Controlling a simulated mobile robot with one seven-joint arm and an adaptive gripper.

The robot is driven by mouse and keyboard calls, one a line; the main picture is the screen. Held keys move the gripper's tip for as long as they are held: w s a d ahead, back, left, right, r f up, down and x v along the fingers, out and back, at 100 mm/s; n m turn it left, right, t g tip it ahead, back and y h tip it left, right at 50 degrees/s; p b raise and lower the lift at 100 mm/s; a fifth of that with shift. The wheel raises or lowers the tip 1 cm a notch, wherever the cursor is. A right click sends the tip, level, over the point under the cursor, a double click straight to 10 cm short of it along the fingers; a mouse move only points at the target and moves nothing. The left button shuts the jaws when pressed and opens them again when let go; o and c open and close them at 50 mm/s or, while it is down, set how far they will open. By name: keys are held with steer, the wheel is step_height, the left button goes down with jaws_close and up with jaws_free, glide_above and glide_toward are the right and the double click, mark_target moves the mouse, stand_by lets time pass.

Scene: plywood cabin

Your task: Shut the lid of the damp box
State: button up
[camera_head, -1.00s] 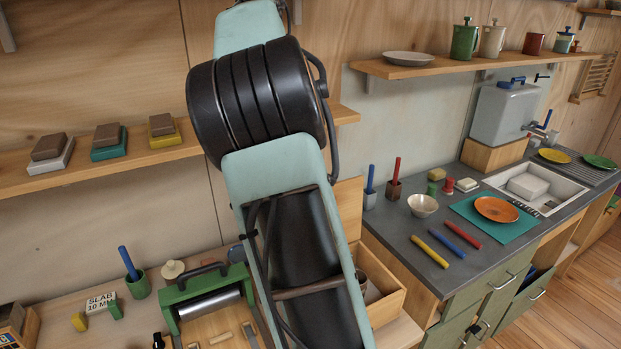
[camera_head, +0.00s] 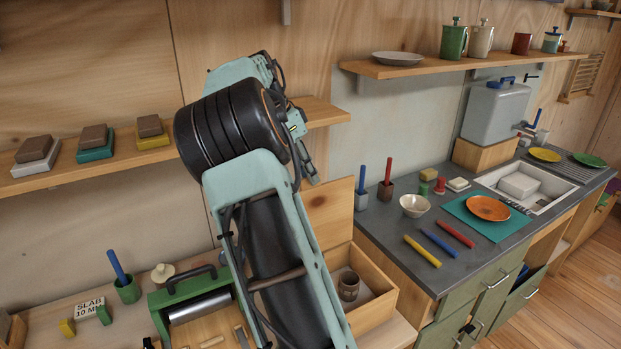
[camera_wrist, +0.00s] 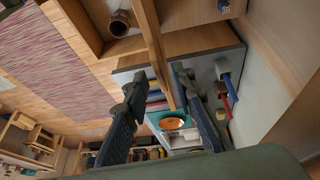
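The damp box (camera_head: 384,302) is an open wooden box on the bench, right of my arm in the head view. Its plain wooden lid (camera_head: 331,208) stands raised at the back. A brown pot (camera_head: 349,286) sits inside. In the wrist view the box (camera_wrist: 88,31) is at the upper left with the pot (camera_wrist: 119,24), and the lid (camera_wrist: 153,45) shows edge-on as a narrow board. My gripper (camera_wrist: 157,77) is open, with the lid's edge appearing between its two fingers; contact cannot be told. In the head view my arm hides the box's left part.
A green press (camera_head: 160,310) with a roller stands left of the box. A shelf (camera_head: 325,113) runs along the wall behind my arm. The grey counter (camera_head: 385,225) at right holds cups, a bowl (camera_head: 414,205) and coloured sticks.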

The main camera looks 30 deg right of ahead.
steer(key=shift+x, duration=1.1)
jaws_close()
